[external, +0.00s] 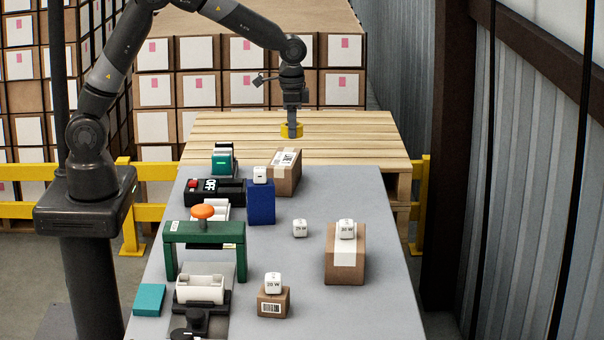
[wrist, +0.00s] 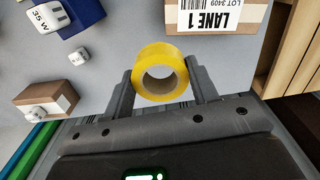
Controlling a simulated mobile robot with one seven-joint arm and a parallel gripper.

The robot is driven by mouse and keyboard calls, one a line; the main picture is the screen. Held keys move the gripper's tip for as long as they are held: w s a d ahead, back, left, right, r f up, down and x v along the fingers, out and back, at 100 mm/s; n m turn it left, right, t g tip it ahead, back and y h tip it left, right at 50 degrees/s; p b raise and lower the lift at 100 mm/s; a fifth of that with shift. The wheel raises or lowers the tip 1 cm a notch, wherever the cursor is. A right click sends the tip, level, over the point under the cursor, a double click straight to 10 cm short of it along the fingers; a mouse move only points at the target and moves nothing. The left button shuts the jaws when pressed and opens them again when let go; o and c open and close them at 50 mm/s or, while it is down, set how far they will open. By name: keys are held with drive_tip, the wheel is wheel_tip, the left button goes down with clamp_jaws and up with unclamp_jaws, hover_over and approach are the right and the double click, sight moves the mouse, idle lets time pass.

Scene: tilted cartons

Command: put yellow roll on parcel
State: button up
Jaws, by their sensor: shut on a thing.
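The yellow roll (wrist: 160,72) is a ring of tape held between the two fingers of my gripper (wrist: 160,88), with its hole showing in the wrist view. In the external view my gripper (external: 291,127) points down with the yellow roll (external: 286,131) at its tip, apart from the boxes. The parcel (external: 290,184) is a brown carton with a white label, tilted at the far end of the grey table. In the wrist view the parcel (wrist: 215,42) lies ahead and right of the roll, its label reading LANE 1. The roll and parcel are apart.
The grey table (external: 388,290) also holds a blue box (external: 261,205) with a white cube on top, a taped carton (external: 345,268) with a cube, a small carton (external: 273,306) and a green frame (external: 204,233). A wooden pallet (external: 350,150) lies beyond.

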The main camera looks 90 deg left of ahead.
drive_tip(key=s+d+r, duration=0.1)
drive_tip(key=s, duration=0.3)
hover_over(285, 157)
wheel_tip(285, 157, down, 7)
drive_tip(key=shift+d+r, duration=0.15)
drive_tip(key=shift+f, duration=2.05)
drive_tip(key=o, duration=1)
drive_tip(key=shift+f, duration=0.15)
